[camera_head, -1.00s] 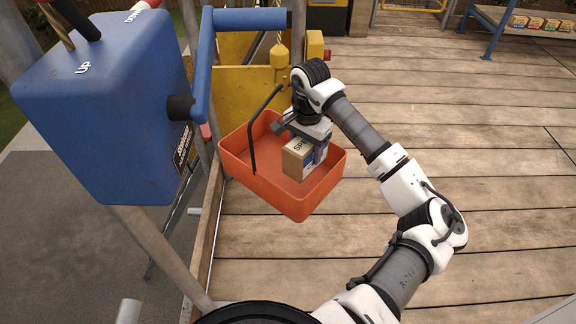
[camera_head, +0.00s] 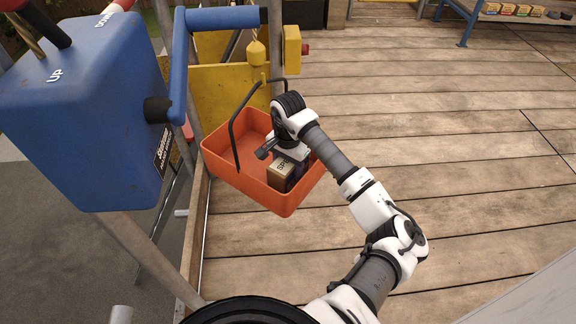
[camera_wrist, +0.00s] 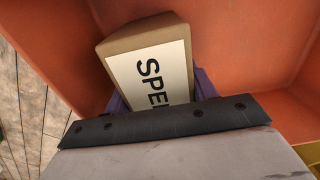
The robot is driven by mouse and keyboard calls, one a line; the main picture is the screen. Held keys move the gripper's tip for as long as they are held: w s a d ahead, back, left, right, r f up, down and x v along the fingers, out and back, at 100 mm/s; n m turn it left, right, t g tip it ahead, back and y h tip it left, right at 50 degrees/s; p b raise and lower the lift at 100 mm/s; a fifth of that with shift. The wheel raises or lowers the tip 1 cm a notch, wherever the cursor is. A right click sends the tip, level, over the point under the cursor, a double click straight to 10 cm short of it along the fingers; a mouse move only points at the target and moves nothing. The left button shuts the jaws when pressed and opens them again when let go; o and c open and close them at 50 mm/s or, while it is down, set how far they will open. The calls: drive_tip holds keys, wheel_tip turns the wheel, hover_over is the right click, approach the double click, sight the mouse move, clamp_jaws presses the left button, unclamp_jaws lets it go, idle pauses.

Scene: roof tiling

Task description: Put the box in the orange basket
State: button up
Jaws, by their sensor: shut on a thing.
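The orange basket (camera_head: 240,185) hangs from a black handle beside the wooden deck's left edge. The box (camera_head: 281,170) is brown cardboard with a white label; it is inside the basket's walls near the front right. In the wrist view the box (camera_wrist: 150,62) shows its label with the letters "SPE", and orange walls surround it. My gripper (camera_head: 288,158) is shut on the box from above. Purple finger parts show on both sides of the box in the wrist view. Whether the box touches the basket floor cannot be told.
A blue control box (camera_head: 85,110) with a blue handle stands at the left on metal posts. A yellow hook (camera_head: 257,55) and yellow panel (camera_head: 225,88) are behind the basket. A shelf (camera_head: 520,18) with colored packs is at the far right. The deck (camera_head: 440,130) between is clear.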

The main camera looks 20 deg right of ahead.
drive_tip(key=shift+f, duration=0.15)
drive_tip(key=o, duration=1.5)
drive_tip(key=shift+c, duration=0.2)
drive_tip(key=shift+r, duration=0.2)
wheel_tip(320, 180, up, 12)
drive_tip(key=shift+r+b, duration=0.1)
drive_tip(key=shift+b, duration=0.2)
